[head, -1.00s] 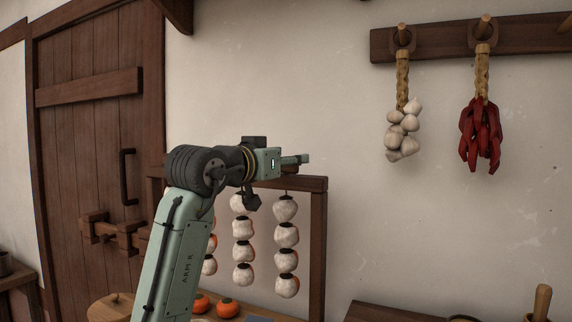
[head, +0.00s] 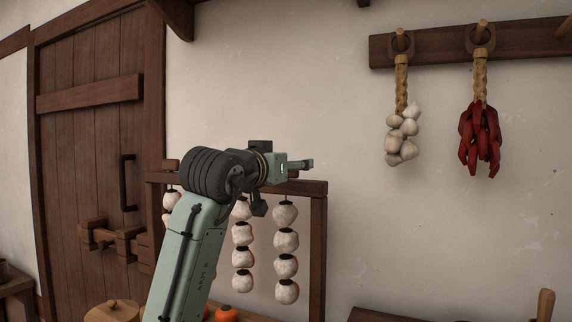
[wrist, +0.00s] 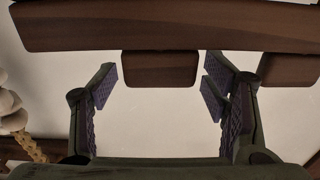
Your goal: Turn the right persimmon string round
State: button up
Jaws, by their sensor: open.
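The right persimmon string (head: 286,240) hangs from the wooden rack's top bar (head: 318,188). Its fruits are white-faced, with orange showing at their right edges. My gripper (head: 304,164) is above the bar, over this string's upper end. In the wrist view my gripper (wrist: 160,95) is open, with fingers left and right of a small wooden block (wrist: 160,70) bordering a long beam (wrist: 160,28). I see no finger touching the block. The middle string (head: 242,256) hangs left of the right one; another string (head: 171,206) is partly behind my arm.
A garlic braid (head: 402,135) and a red chilli bunch (head: 480,140) hang from a wall rail (head: 435,47) at right. Loose persimmons (head: 226,313) lie below the rack. A second block (wrist: 290,69) shows at right in the wrist view. The wall between rack and garlic is clear.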

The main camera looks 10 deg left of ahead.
jog(key=s+a, duration=0.2)
jog(key=s, duration=1)
jog(key=shift+w+a, duration=0.1)
